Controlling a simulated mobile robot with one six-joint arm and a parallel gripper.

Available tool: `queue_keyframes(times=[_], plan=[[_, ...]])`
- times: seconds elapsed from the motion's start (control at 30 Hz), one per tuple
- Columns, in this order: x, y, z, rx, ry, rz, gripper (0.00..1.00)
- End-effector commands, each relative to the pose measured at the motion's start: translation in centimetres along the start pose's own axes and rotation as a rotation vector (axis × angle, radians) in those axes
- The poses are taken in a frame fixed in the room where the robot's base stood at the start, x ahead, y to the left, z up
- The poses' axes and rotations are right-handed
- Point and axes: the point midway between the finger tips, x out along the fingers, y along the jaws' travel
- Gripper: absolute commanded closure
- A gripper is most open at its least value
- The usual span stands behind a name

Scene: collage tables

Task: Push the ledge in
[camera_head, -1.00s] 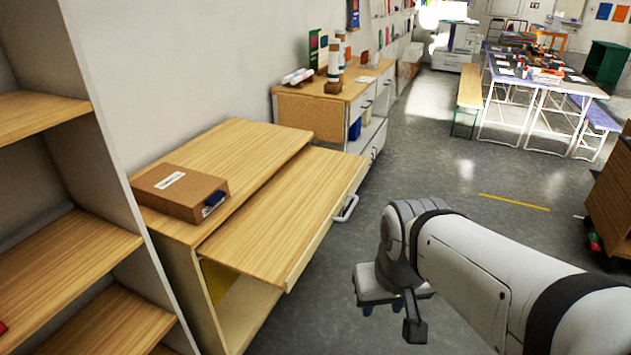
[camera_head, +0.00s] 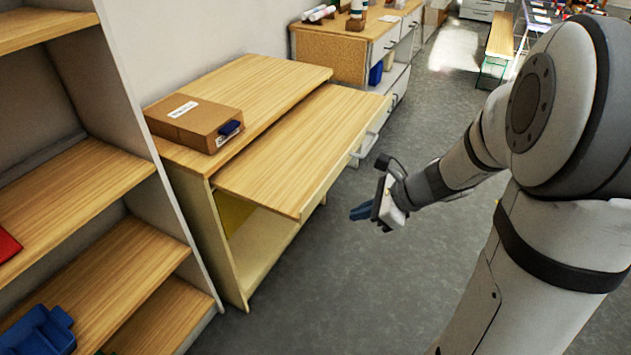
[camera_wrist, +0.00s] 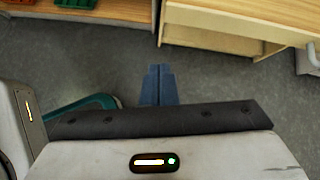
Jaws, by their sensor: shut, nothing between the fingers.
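The wooden ledge (camera_head: 305,147) is pulled out from under the top of a low cabinet (camera_head: 245,88). In the wrist view, the blue fingers (camera_wrist: 158,85) point over the grey floor. A wooden edge (camera_wrist: 225,40) shows at the upper right there, not touching them.
A cardboard box (camera_head: 194,122) lies on the cabinet top. An open shelf unit (camera_head: 130,130) stands at the left, with a blue bin (camera_head: 38,332) low down. Another cabinet (camera_head: 335,55) stands beyond. The floor (camera_head: 330,290) in front is clear.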

Motion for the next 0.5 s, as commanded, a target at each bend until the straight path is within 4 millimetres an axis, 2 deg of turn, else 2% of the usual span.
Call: queue_keyframes(times=[0.03, 0.17, 0.37, 0.5], plan=[[0.7, -0.8, -0.9, 0.083, -0.021, -0.019, 1.00], [1.2, -2.1, -1.4, 0.205, -0.055, -0.053, 1.00], [3.1, -2.3, -1.4, 0.220, -0.061, -0.054, 1.00], [6.0, -2.4, -1.3, 0.218, -0.060, -0.051, 1.00]])
